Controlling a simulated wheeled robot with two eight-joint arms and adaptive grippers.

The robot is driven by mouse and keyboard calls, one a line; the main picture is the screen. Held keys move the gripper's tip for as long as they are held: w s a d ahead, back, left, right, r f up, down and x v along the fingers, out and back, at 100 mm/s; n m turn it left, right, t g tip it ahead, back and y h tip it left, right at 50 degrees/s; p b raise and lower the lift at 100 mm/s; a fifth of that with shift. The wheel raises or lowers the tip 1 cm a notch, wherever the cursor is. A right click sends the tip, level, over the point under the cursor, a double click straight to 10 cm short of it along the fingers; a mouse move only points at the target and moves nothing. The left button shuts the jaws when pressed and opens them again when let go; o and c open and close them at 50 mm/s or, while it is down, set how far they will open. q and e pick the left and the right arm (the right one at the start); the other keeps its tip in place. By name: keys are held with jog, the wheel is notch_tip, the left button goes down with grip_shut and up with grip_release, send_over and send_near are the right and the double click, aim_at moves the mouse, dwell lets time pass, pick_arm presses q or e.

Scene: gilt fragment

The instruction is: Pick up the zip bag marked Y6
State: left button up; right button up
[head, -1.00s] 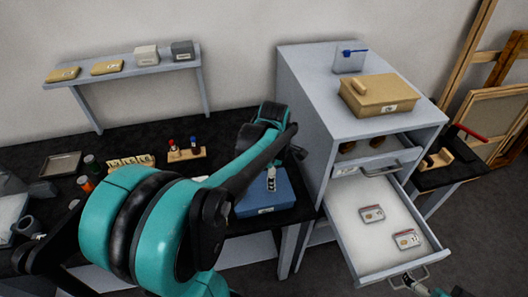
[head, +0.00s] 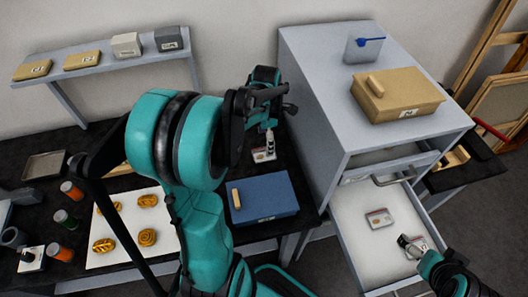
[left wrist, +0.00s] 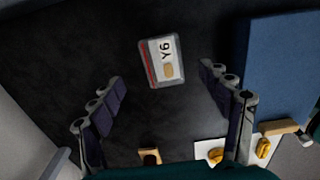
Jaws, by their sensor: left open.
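The zip bag marked Y6 (left wrist: 162,62) lies flat on the dark worktop, with a red strip along one edge and a tan piece inside. It also shows in the head view (head: 263,155), partly covered by my left gripper (head: 268,137). My left gripper is open above the bag, fingers pointing down. In the left wrist view the bag lies between the two spread fingers, towards their tips, and nothing is held. My right gripper (head: 408,243) is over the open drawer at the right, at a second bag there that it largely hides; its jaws are unclear.
A blue box (head: 262,197) stands close to the bag, in front of it. The grey cabinet (head: 312,110) rises to the right, its drawer (head: 352,232) open with another bag (head: 379,218) inside. A white sheet (head: 125,252) with gilt fragments lies at the left.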

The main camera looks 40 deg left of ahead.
aim_at(264, 153)
pick_arm(q)
jog(key=shift+s+f, duration=0.1)
jog(key=shift+f, duration=0.35)
jog(key=f, duration=0.1)
jog(key=f+b, duration=0.2)
jog(key=shift+s+f, duration=0.25)
jog(key=shift+f, duration=0.15)
jog(key=shift+f+b, duration=0.3)
jog(key=shift+f, duration=0.15)
jog(key=c, duration=1)
